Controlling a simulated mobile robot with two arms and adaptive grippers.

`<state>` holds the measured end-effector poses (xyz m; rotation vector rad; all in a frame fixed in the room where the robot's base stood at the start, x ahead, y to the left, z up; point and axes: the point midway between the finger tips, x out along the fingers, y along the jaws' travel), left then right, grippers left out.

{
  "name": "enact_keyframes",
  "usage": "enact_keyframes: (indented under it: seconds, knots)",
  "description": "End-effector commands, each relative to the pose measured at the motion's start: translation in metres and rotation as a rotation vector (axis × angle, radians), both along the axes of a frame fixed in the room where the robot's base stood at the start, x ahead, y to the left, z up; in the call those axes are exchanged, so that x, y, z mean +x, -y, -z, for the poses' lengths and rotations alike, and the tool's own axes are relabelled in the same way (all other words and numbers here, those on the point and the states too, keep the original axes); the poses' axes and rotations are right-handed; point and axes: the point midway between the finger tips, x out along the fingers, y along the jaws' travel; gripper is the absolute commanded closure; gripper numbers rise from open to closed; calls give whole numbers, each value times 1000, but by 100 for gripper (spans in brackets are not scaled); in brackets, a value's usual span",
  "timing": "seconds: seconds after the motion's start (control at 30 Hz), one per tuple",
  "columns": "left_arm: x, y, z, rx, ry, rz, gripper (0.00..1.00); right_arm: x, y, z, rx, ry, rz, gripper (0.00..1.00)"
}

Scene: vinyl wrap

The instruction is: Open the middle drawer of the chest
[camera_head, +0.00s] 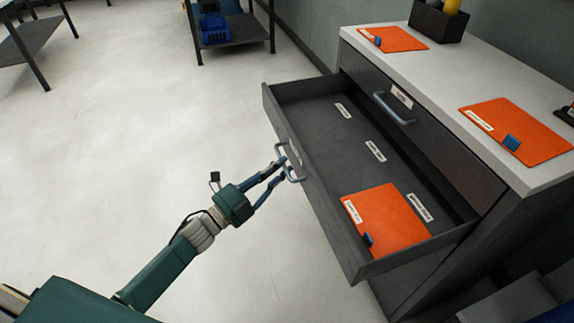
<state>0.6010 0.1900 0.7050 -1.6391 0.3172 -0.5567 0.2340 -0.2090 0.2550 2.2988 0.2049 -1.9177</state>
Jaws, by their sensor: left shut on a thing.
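The grey chest (495,232) stands at the right with a pale top. The drawer (318,120) below the closed top drawer is pulled well out. An orange folder (388,222) lies in its near end, and white labels mark its floor. The drawer's blue-grey handle (291,163) is on its front. My left gripper (281,170) is shut on this handle, with its arm coming from the lower left. The lower part of the chest is mostly hidden by the open drawer. My right gripper is not in view.
The top drawer (430,128) is shut. Orange folders (514,131) and a dark holder (438,20) rest on the chest top. A dark shelf with a blue crate (215,30) stands at the back. The pale floor at left is clear.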

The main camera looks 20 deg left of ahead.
Motion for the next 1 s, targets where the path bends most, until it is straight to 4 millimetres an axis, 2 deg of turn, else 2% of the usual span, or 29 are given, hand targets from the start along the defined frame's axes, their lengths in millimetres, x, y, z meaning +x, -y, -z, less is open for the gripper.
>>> enact_keyframes:
  seconds: [0.4, 0.43, 0.5, 0.53, 0.83, 1.0]
  knots:
    - [-2, -2, 1, 1, -2, 0, 100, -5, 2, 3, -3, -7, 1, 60]
    - [-2, -2, 1, 1, -2, 0, 81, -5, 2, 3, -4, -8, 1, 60]
    - [-2, -2, 1, 1, -2, 0, 67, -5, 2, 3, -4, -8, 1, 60]
    - [-2, -2, 1, 1, -2, 0, 65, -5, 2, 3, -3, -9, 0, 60]
    - [-3, -3, 1, 0, -2, -1, 65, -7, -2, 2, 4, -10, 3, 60]
    - [-18, -12, 5, 1, -4, -2, 65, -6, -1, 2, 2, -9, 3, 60]
